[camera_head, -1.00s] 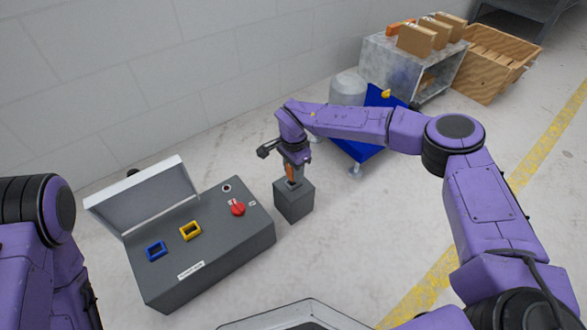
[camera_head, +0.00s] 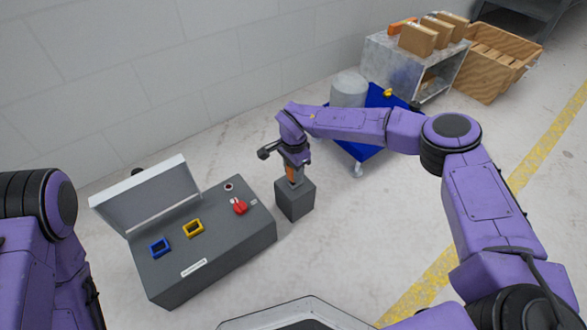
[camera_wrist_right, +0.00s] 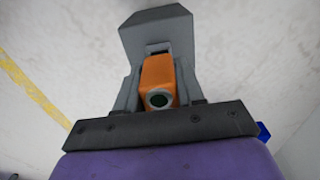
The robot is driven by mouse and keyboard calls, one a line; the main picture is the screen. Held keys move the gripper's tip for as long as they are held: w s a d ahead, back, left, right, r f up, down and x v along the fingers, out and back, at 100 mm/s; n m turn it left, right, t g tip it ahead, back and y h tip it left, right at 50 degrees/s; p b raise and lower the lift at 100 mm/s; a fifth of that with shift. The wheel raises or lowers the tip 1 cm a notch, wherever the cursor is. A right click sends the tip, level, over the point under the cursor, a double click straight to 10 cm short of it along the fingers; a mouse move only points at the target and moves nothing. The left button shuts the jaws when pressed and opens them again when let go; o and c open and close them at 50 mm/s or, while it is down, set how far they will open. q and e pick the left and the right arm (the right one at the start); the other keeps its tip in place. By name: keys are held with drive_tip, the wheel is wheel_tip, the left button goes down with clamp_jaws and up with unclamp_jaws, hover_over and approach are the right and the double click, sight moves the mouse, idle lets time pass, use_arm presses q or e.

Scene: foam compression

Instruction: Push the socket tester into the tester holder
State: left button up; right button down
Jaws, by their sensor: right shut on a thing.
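The socket tester (camera_head: 292,174) is a small orange body, upright at the top of the dark grey block-shaped tester holder (camera_head: 295,203) in the head view. My right gripper (camera_head: 294,165) is shut on it from above. In the right wrist view, the orange tester (camera_wrist_right: 158,75), with a round dark green end, sits between both fingers of the right gripper (camera_wrist_right: 157,88). The grey holder (camera_wrist_right: 157,32) lies beyond it. The tester's far end meets the holder's top area; how deep it sits I cannot tell. My left gripper is out of view.
A grey console (camera_head: 215,255) with an open lid, blue and yellow frames and a red knob stands left of the holder. Behind are a blue cart (camera_head: 362,150), a metal shelf with boxes (camera_head: 375,60) and a wooden crate (camera_head: 490,75). Floor right of the holder is clear.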

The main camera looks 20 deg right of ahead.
use_arm(q)
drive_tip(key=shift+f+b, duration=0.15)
drive_tip(key=shift+b, duration=0.15)
use_arm(e)
drive_tip(key=shift+f, duration=0.85)
drive_tip(key=c, duration=0.6)
unclamp_jaws()
drive_tip(key=shift+r+p, duration=2.95)
drive_tip(key=shift+r, duration=0.15)
use_arm(q)
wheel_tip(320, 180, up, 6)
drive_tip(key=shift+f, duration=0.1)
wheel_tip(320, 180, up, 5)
drive_tip(key=p, duration=0.5)
use_arm(e)
wheel_tip(320, 180, up, 10)
drive_tip(key=shift+r, duration=0.2)
